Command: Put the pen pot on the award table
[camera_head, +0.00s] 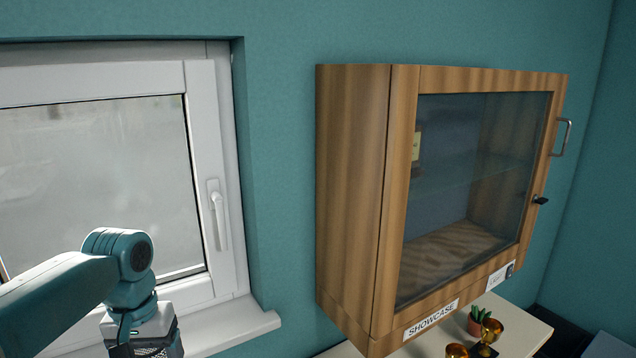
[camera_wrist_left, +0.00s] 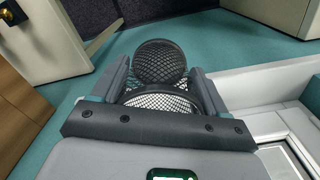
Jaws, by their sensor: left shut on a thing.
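The pen pot is a black wire-mesh cup (camera_wrist_left: 160,62) in the left wrist view. My left gripper (camera_wrist_left: 160,84) is shut on it, with one finger on either side. My right gripper is not in view.
A wooden, glass-fronted showcase (camera_head: 352,190) hangs on the teal wall, its door shut. Gold cups (camera_head: 490,331) and a small potted plant (camera_head: 478,320) stand on the pale top beneath it. A white window (camera_head: 213,150) with a projecting sill (camera_head: 235,325) is at the left.

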